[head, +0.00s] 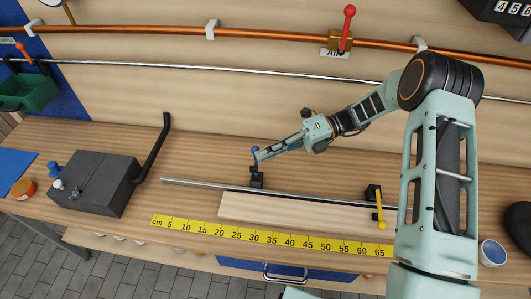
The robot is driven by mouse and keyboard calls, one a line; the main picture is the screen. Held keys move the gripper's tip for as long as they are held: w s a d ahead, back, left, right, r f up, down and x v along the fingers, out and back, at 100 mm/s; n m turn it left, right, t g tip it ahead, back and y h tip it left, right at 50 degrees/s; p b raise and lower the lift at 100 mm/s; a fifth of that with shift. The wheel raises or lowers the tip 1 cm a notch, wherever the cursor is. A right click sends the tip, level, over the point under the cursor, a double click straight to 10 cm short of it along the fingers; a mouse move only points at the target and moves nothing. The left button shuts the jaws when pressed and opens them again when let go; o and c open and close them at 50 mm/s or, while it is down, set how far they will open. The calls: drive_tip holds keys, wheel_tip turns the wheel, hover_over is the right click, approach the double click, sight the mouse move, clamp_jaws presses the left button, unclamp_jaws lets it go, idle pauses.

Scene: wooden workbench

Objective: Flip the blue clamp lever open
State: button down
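A small black clamp (257,178) stands on the bench at the left end of a pale wooden board, on a thin metal rod. Its blue lever (255,151) points upward. My gripper (263,155) reaches in from the right, with its fingertips right beside the blue lever. I cannot tell whether they touch it, or whether the fingers are open or shut. The fingers partly cover the lever's right side in the head view.
A second black clamp with a yellow lever (379,212) stands to the right along the metal rod (205,185). The pale board (300,210) and a yellow ruler (260,235) lie in front. A dark grey box (95,182) with a black handle stands left. Pipes run along the back wall.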

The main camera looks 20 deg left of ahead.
drive_tip(key=shift+w+r, duration=0.1)
drive_tip(key=shift+w, duration=0.2)
drive_tip(key=f+v, duration=0.1)
drive_tip(key=v, duration=0.6)
drive_tip(key=shift+d+r, duration=0.2)
drive_tip(key=shift+r, duration=0.2)
drive_tip(key=shift+s, duration=0.15)
